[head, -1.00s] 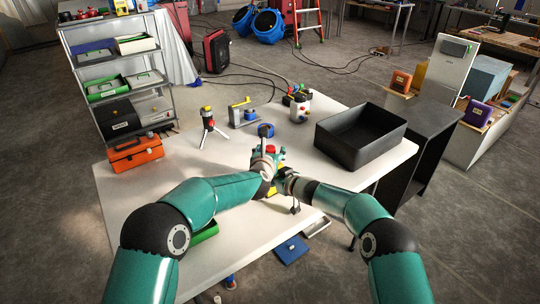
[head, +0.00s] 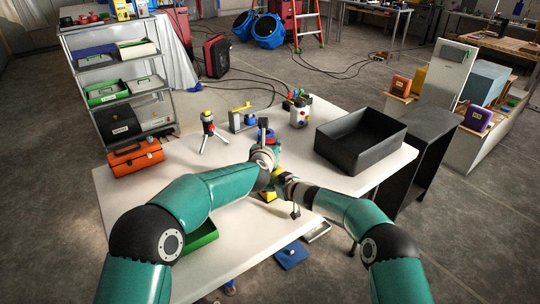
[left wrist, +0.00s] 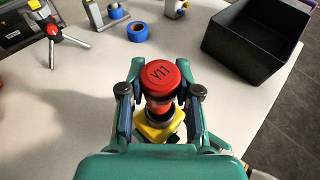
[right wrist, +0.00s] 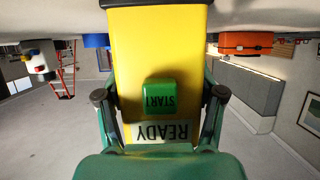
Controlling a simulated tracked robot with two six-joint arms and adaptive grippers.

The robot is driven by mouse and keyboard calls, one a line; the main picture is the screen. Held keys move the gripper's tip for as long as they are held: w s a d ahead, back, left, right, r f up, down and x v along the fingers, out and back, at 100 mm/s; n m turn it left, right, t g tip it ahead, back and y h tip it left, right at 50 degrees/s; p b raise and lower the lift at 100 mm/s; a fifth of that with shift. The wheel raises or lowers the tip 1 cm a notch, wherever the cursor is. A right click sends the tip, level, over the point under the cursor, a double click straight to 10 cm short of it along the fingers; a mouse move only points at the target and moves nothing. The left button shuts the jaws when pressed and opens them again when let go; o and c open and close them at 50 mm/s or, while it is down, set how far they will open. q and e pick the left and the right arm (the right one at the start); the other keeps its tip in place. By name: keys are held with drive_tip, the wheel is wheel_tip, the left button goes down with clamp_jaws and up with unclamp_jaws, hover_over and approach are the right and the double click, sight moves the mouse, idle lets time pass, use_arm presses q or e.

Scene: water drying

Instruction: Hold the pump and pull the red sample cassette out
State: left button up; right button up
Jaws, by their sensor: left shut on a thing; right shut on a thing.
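The red sample cassette (left wrist: 160,77), a round red piece marked V11 on top, sits between the fingers of my left gripper (left wrist: 160,90), which is shut on it. Below it a yellow part of the pump shows in the left wrist view (left wrist: 159,131). I cannot tell whether the cassette's lower end is clear of the pump. My right gripper (right wrist: 160,98) is shut on the yellow pump body (right wrist: 158,45), with its green START button (right wrist: 160,97) and READY label (right wrist: 158,133) facing that wrist. In the head view my arms mostly hide the pump.
An open black bin (head: 361,140) stands at the table's right. An orange toolbox (head: 135,157) is at the left. A small tripod device (head: 208,132), a crank device (head: 242,118) and a white canister (head: 298,112) stand along the back.

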sight(270, 140)
use_arm(q)
drive_tip(key=shift+r, duration=2.8)
use_arm(e)
drive_tip(key=o, duration=1.3)
